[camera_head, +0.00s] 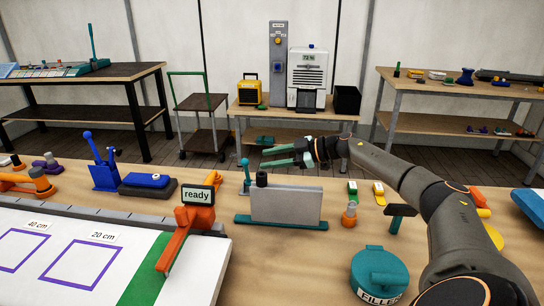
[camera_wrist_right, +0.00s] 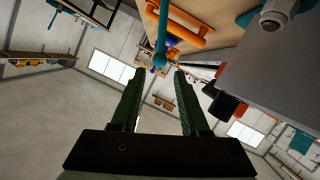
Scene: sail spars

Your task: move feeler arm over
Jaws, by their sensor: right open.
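A thin teal lever with a ball tip (camera_head: 246,172) stands upright at the left end of a grey plate (camera_head: 286,205) on a teal base; it looks like the feeler arm. A black knob (camera_head: 262,179) is beside it. My right gripper (camera_head: 265,157) is open and empty, its green fingers pointing left, just above and right of the lever's tip in the head view. In the right wrist view the teal lever (camera_wrist_right: 161,35) comes in from the top, its ball end near the gap between the fingertips (camera_wrist_right: 156,72). Contact cannot be told. My left gripper is not seen.
An orange stand with a "ready" display (camera_head: 197,194) is left of the plate, on a measuring board (camera_head: 190,270). A blue lever block (camera_head: 103,177) is further left. A teal filler tub (camera_head: 380,272), a hammer-like tool (camera_head: 399,213) and small bottles are right.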

